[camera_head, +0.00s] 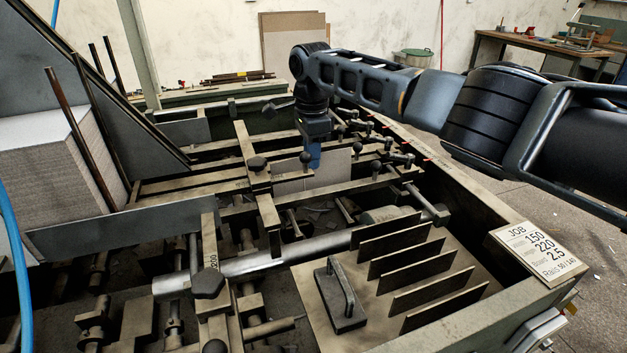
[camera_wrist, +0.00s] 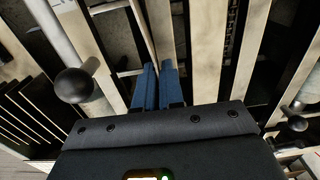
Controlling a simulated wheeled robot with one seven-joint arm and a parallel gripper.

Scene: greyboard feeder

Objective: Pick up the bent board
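A light grey board (camera_head: 291,186) stands among the rails of the feeder, below and around my gripper's fingertips in the head view. I take it for the bent board, but no bend shows clearly. My gripper (camera_head: 314,155) points down, with a blue finger in front of the board. In the wrist view my gripper (camera_wrist: 158,75) shows its two blue fingers close together with a narrow gap. The frames do not show clearly whether the board is between them or gripped. The board's lower edge is hidden by the rails.
Rails, knobs and a steel roller (camera_head: 290,255) crowd the space around my gripper. A board stack (camera_head: 45,165) stands at left. Several upright plates (camera_head: 405,262) and a handled black block (camera_head: 340,295) sit in front. A job sign (camera_head: 541,250) lies on the right edge.

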